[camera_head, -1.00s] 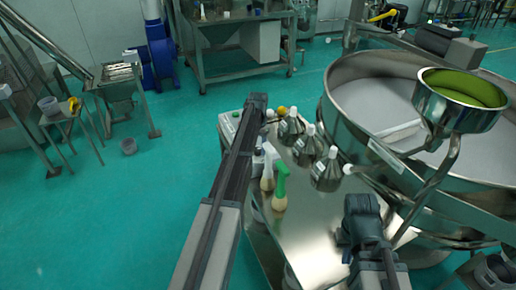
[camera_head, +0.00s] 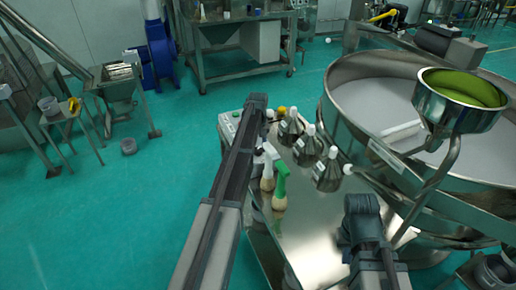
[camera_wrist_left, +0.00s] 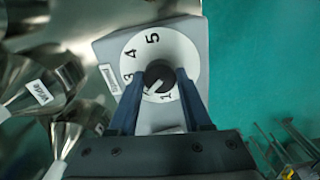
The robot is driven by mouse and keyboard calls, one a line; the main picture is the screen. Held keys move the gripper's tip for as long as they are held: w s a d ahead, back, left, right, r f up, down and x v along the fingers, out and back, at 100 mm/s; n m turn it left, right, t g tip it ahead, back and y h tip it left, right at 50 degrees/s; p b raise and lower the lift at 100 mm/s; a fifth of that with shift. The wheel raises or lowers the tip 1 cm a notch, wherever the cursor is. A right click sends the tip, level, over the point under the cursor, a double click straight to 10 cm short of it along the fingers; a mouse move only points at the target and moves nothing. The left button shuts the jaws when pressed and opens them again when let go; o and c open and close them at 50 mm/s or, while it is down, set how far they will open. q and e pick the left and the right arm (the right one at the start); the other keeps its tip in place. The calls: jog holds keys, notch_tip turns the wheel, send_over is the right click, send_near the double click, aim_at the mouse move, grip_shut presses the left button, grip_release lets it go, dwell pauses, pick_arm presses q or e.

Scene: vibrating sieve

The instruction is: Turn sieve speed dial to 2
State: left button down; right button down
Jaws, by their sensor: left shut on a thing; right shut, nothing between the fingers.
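The sieve's grey control box (camera_head: 230,122) stands at the far left end of the steel table. The black dial knob (camera_wrist_left: 158,74) has a white mark pointing to the lower left, between 1 and 3. My left gripper (camera_wrist_left: 159,82) is shut on the knob, one finger on each side. It also shows in the head view (camera_head: 257,102), hiding the knob there. My right gripper (camera_head: 362,205) is shut and empty above the table's right side.
The large round sieve (camera_head: 350,130) with a green-lined hopper (camera_head: 455,118) fills the right. Open floor lies left.

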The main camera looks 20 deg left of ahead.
aim_at(258, 149)
pick_arm(q)
jog(key=shift+n, duration=0.6)
jog(key=shift+c, duration=1.7)
grip_release()
notch_tip(258, 149, up, 14)
jog(key=p, duration=1.4)
jog(key=shift+f, duration=0.1)
